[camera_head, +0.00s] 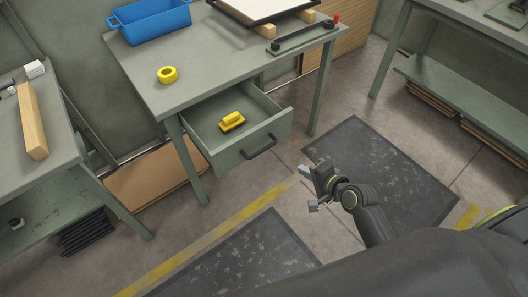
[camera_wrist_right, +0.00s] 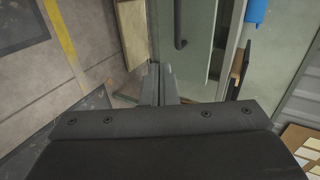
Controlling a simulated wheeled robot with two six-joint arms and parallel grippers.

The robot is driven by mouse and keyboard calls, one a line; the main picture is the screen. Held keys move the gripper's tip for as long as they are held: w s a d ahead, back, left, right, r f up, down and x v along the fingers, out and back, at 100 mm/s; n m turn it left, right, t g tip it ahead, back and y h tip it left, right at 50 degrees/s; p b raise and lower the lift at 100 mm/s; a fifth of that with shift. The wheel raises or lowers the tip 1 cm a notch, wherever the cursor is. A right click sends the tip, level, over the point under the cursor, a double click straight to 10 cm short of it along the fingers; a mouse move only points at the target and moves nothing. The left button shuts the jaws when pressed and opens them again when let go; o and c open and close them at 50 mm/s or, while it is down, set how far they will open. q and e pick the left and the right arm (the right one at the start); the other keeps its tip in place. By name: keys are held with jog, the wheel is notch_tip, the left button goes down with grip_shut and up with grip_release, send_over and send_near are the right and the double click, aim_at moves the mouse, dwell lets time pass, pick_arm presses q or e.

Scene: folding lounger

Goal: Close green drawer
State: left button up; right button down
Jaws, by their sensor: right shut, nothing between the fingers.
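The green drawer (camera_head: 232,127) is pulled well out from under the grey-green worktable (camera_head: 215,62). A yellow tool with a dark base (camera_head: 232,121) lies inside it. The drawer's dark bar handle (camera_head: 259,147) is on its front and also shows in the right wrist view (camera_wrist_right: 179,25). My right gripper (camera_head: 310,180) is in front of the drawer, to the right of the handle in the head view. It is apart from the drawer, shut and empty. Its fingers show in the right wrist view (camera_wrist_right: 159,84). My left gripper is not in view.
On the worktable are a blue bin (camera_head: 150,22), a yellow tape roll (camera_head: 167,74) and a dark tool (camera_head: 301,37). Another bench (camera_head: 50,120) stands left, and one (camera_head: 465,70) at right. Dark mats (camera_head: 385,165) lie on the floor. Floor before the drawer is clear.

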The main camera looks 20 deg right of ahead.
jog(key=w+a+r+x, duration=0.1)
jog(key=r+x, duration=0.1)
jog(key=x, duration=1.1)
jog(key=shift+w+a+r+b, duration=0.2)
jog(key=shift+w+b, duration=0.2)
